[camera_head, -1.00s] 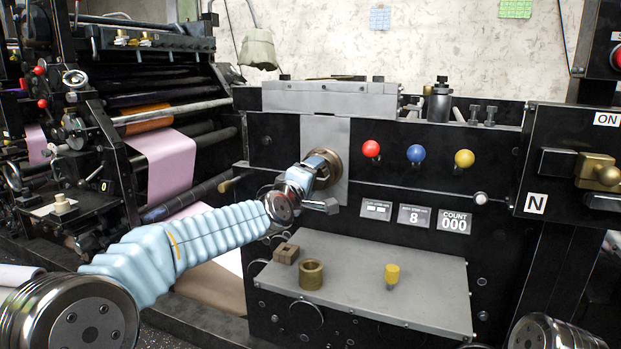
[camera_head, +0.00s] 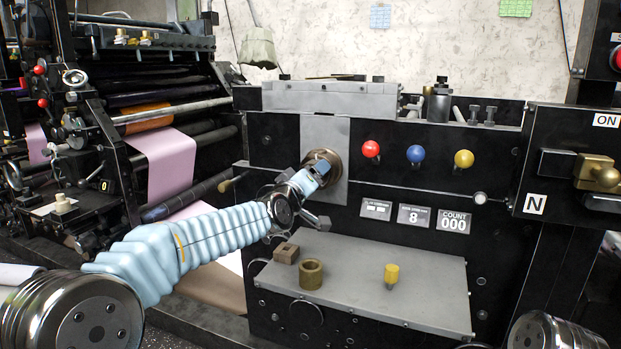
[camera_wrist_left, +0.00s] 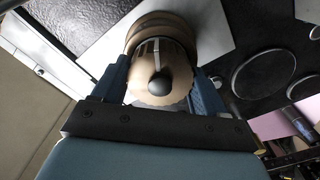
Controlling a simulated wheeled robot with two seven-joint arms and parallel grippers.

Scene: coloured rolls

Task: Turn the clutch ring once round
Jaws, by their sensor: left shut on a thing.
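The clutch ring (camera_head: 328,164) is a bronze-brown ring on a grey plate (camera_head: 338,135) on the front of the black machine. In the left wrist view the ring (camera_wrist_left: 159,30) shows as a round bronze body with a dark knob (camera_wrist_left: 158,84) at its centre. My left gripper (camera_head: 318,172) reaches it from the lower left. In the left wrist view its two blue fingers (camera_wrist_left: 160,88) sit on either side of the ring, shut on it. The gripper partly hides the ring in the head view. My right gripper is not in view.
A grey shelf (camera_head: 405,285) below holds a brass bushing (camera_head: 311,274), a brown block (camera_head: 286,253) and a yellow-topped peg (camera_head: 391,275). Red (camera_head: 371,149), blue (camera_head: 415,153) and yellow (camera_head: 463,159) knobs stick out right of the ring.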

